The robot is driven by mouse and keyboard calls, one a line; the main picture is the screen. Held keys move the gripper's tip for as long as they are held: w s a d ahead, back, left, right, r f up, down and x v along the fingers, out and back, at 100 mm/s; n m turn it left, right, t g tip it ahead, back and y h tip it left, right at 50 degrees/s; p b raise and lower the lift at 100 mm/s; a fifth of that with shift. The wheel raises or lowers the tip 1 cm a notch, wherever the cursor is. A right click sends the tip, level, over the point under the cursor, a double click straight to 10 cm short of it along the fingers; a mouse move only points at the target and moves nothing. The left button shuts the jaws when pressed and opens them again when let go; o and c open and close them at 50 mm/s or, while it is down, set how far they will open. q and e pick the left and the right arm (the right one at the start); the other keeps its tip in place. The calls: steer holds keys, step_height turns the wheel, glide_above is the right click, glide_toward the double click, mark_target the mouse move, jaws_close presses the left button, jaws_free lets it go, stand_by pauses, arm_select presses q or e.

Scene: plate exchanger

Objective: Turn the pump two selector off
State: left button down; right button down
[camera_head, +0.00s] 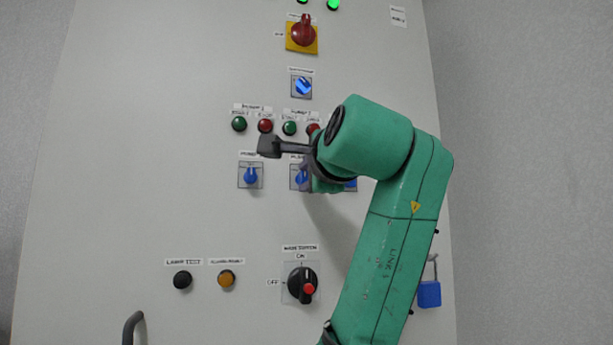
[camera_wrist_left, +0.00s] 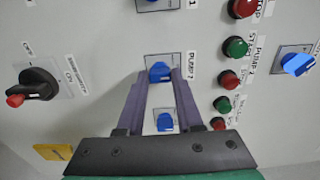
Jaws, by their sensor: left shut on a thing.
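The pump two selector is a blue knob on a light square plate, in the middle of a row of blue selectors. In the head view the knob (camera_head: 301,178) is partly hidden by my left gripper (camera_head: 307,176). In the left wrist view the blue knob (camera_wrist_left: 160,71) sits between the tips of the two dark fingers of my left gripper (camera_wrist_left: 161,76), beside a label reading PUMP 2. The left gripper is shut on it. The selector's position marks are too small to read. My right gripper is not in view.
Another blue selector (camera_head: 250,176) is to the left; a third (camera_wrist_left: 165,122) shows between my fingers' bases. Green and red buttons (camera_head: 239,124) sit just above the row. A black and red rotary switch (camera_head: 301,284) and a blue padlock (camera_head: 429,293) are lower down.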

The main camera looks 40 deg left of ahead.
arm_select(q)
steer(key=shift+r, duration=0.2)
steer(key=c, duration=0.8)
jaws_free()
steer(key=shift+o, duration=1.2)
steer(key=shift+w+a+f, duration=0.15)
steer(key=shift+w+f, duration=0.05)
steer(key=b+v, duration=0.4)
steer(key=v, duration=1)
steer(key=shift+b, duration=0.35)
steer(key=shift+s+d, duration=0.15)
steer(key=shift+d, duration=0.15)
